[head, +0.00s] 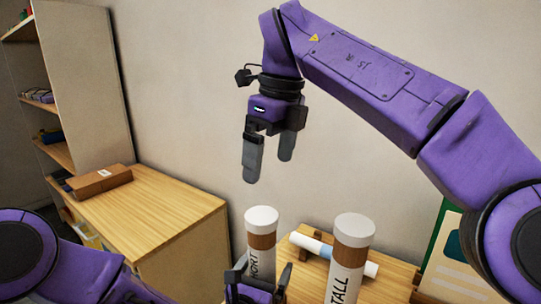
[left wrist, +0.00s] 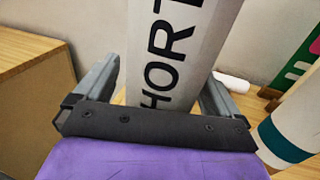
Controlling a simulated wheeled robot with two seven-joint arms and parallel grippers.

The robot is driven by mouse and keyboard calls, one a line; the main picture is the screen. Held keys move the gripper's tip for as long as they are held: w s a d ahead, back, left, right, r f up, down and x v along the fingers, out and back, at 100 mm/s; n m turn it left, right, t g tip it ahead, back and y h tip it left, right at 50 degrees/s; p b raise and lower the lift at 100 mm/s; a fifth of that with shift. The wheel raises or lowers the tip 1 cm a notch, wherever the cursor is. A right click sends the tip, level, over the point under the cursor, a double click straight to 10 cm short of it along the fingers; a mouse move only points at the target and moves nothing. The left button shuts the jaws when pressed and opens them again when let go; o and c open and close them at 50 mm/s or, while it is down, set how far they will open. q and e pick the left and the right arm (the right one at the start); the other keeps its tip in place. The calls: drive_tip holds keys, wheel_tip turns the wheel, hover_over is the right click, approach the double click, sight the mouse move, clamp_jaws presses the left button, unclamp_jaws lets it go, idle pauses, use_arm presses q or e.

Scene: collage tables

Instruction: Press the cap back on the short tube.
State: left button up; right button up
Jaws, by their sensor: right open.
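The short tube (head: 262,262) stands upright on the table, white with a brown band near its top. A white cap (head: 262,218) sits on its top end; I cannot tell how firmly it is seated. My left gripper (head: 260,277) has its fingers on both sides of the tube's lower body. In the left wrist view, the short tube (left wrist: 172,50) with its "HORT" lettering stands between these fingers, shut on it. My right gripper (head: 268,168) is open and empty, pointing down above the short tube's cap, clear of it.
The tall tube (head: 348,262) with a white top stands right of the short one. A white and blue tube (head: 330,253) lies behind them. A green board (head: 445,245) stands at the right. A side table (head: 165,205) with a brown box (head: 100,181) is at the left.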

use_arm(q)
drive_tip(key=shift+s, duration=0.1)
use_arm(e)
drive_tip(key=shift+f, duration=0.1)
use_arm(q)
drive_tip(key=shift+s+a+f+b, duration=0.1)
drive_tip(key=shift+s+a+b, duration=0.1)
drive_tip(key=shift+s+b, duration=0.15)
use_arm(e)
wheel_tip(320, 180, down, 3)
drive_tip(key=b, duration=0.2)
drive_tip(key=shift+f+b, duration=0.2)
drive_tip(key=shift+b, duration=0.2)
drive_tip(key=shift+f, duration=0.1)
use_arm(q)
drive_tip(key=v, duration=0.9)
drive_tip(key=shift+s, duration=0.25)
drive_tip(key=shift+a, duration=0.1)
